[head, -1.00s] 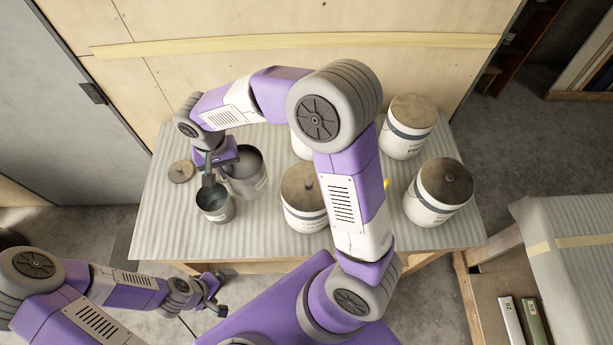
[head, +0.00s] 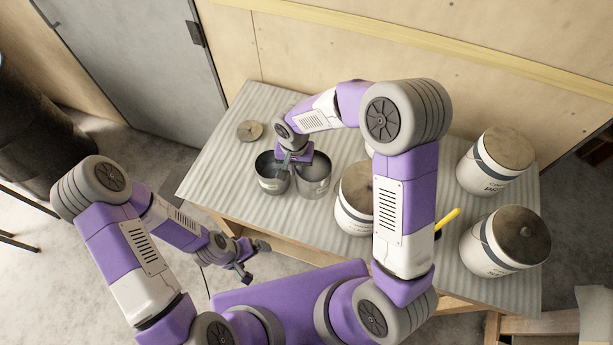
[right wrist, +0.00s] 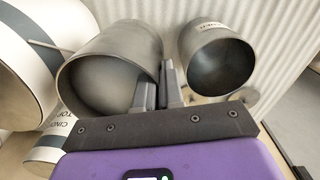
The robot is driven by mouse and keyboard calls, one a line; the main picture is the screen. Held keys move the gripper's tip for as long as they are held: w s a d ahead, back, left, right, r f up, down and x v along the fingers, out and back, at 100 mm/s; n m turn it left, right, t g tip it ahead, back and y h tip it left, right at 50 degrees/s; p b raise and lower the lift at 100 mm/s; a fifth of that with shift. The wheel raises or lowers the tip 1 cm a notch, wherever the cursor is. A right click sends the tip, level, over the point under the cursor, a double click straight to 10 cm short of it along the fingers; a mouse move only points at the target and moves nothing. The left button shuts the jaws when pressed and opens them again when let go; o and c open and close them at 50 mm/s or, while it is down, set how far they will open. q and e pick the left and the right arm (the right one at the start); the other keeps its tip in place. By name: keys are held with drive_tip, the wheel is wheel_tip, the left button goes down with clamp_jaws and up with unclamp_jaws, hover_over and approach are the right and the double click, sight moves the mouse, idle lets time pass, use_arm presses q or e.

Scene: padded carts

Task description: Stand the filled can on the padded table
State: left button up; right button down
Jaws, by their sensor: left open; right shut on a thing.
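Two open grey metal cans stand close together on the ribbed padded table (head: 225,160), the wider can (head: 316,184) right of the smaller dark one (head: 268,184). My right gripper (head: 289,165) is between them. In the right wrist view, the wider can (right wrist: 95,70) is at left and the smaller can (right wrist: 218,62) at right. There my right gripper (right wrist: 158,88) pinches the wider can's wall, one finger inside and one outside. I cannot tell how full either can is, or whether the held can is lifted. My left gripper (head: 247,278) is open and empty before the table's front edge.
A round lid (head: 250,131) lies behind the cans. Lidded white pots stand at right, one (head: 352,207) near the wider can, another (head: 505,245) at the front right. A yellow handle (head: 447,220) shows beside my right arm.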

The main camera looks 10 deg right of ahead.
sight(313, 176)
wheel_tip(313, 176, down, 3)
drive_tip(key=shift+w+f, duration=0.15)
drive_tip(key=shift+f, duration=0.05)
wheel_tip(313, 176, down, 3)
drive_tip(key=shift+f, duration=0.45)
drive_tip(key=shift+f, duration=0.1)
drive_tip(key=c, duration=1.3)
unclamp_jaws()
drive_tip(key=shift+o, duration=0.2)
